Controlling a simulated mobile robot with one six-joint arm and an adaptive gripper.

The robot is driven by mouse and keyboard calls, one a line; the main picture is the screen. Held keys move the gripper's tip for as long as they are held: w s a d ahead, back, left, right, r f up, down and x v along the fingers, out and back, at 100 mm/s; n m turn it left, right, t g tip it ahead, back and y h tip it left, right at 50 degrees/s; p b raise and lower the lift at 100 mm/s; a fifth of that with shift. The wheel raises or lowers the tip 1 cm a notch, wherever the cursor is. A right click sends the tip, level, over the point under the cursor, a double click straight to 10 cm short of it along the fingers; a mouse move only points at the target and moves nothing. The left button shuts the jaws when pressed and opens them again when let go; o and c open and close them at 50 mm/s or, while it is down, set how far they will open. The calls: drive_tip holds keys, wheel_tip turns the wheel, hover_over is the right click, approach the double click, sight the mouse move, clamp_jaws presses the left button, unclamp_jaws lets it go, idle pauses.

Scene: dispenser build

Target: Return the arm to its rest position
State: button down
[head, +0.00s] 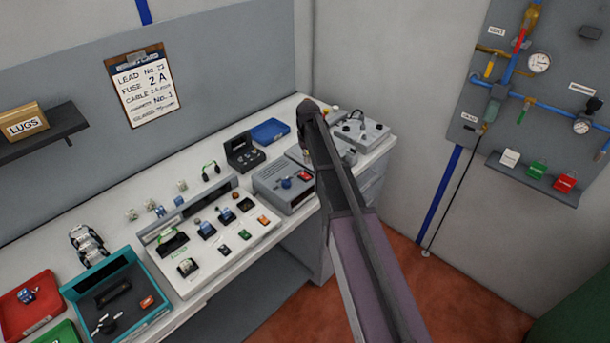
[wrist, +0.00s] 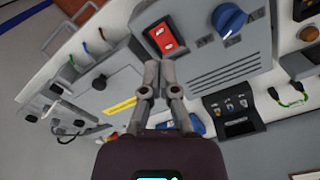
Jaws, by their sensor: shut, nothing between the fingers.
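My gripper (wrist: 160,68) shows in the wrist view with its two fingers drawn together and nothing between them. The fingertips appear over the grey box (wrist: 205,75), just below its red rocker switch (wrist: 164,37); whether they touch it I cannot tell. A blue knob (wrist: 228,19) sits to the right of the switch. In the head view my arm is raised and reaches from the lower right over the far end of the bench. There the grey box (head: 267,188) is beside my arm, and my fingers are hidden behind the arm.
The white bench (head: 105,238) runs along the wall with a panel of parts (head: 195,281), a teal tray (head: 160,301) and a red tray (head: 50,277). A control box with wires (head: 372,133) stands near the arm's end. A pipe board (head: 545,75) hangs right. Floor (head: 450,290) is clear.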

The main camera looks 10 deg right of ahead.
drive_tip(key=shift+s, duration=0.1)
drive_tip(key=s+f+m+b, duration=0.1)
drive_tip(key=s+f+b, duration=0.2)
drive_tip(key=s, duration=2.6)
